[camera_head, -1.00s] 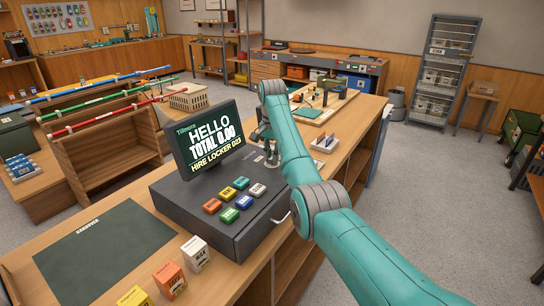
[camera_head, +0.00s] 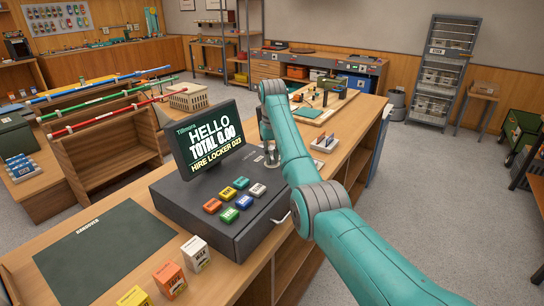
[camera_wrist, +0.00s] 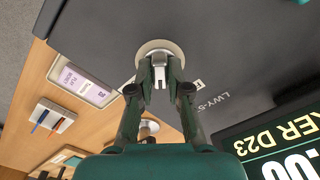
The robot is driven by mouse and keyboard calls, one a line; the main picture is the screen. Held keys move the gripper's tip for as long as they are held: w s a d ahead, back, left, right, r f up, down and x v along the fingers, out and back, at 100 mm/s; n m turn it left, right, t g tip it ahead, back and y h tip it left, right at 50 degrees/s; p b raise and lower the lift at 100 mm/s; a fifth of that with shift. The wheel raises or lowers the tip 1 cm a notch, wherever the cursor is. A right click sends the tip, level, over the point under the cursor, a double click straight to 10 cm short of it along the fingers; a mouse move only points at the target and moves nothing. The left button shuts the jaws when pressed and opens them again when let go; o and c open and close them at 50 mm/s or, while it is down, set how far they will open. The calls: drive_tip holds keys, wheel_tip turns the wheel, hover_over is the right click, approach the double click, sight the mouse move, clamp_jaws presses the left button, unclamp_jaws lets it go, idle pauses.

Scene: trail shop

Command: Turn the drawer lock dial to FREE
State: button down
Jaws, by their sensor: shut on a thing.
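The lock dial (camera_wrist: 152,47) is a pale round disc on the top of the dark till drawer unit (camera_head: 238,248). In the wrist view my gripper (camera_wrist: 160,68) is shut on the dial's light grip, with one dark finger on each side. The fingers cover part of the dial, and the printed marks beside it are only partly readable, so I cannot tell its setting. In the head view my gripper (camera_head: 270,155) is at the back right of the unit, and my arm hides much of that spot.
The till screen (camera_head: 208,138) stands close to my gripper; its edge also shows in the wrist view (camera_wrist: 280,145). Coloured keys (camera_head: 242,201) sit in front. A card holder (camera_head: 325,142) stands behind on the counter. Small boxes (camera_head: 195,252) are at the front left.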

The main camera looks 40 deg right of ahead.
drive_tip(key=n, duration=0.4)
drive_tip(key=shift+n, duration=1.9)
drive_tip(key=c, duration=1.1)
unclamp_jaws()
